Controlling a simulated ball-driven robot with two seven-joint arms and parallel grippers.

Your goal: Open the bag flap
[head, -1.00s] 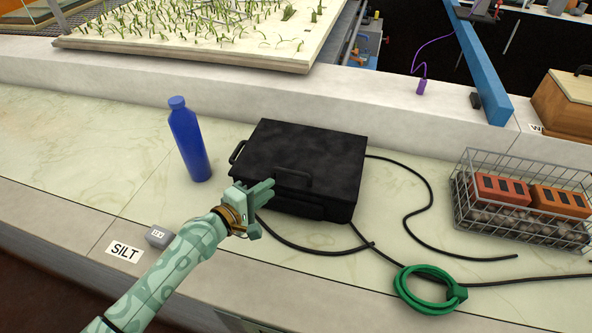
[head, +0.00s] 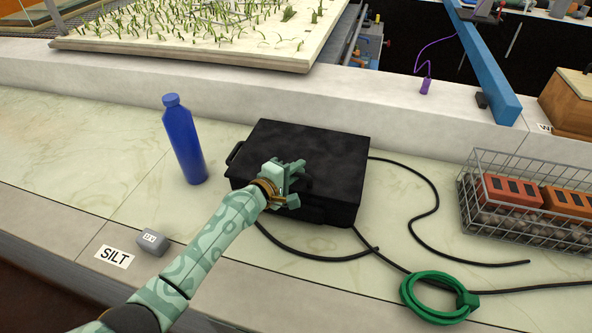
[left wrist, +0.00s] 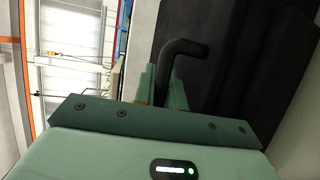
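The black bag (head: 330,150) is a boxy case lying on the pale stone ledge, and its top looks closed. My left gripper (head: 298,176) is at the front edge of the bag's top and covers most of the front handle there. In the left wrist view the black bent handle (left wrist: 186,47) runs down between the two close-set green fingers of the left gripper (left wrist: 162,85). The fingers look closed on it, with the dark bag (left wrist: 235,60) behind. My right gripper is in neither view.
A blue bottle (head: 185,142) stands left of the bag. Black cables (head: 432,185) trail over the ledge to the right, with a green coil (head: 432,305) on the front right. A wire basket (head: 520,228) holding bricks stands farther right. A small grey block (head: 152,241) lies front left.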

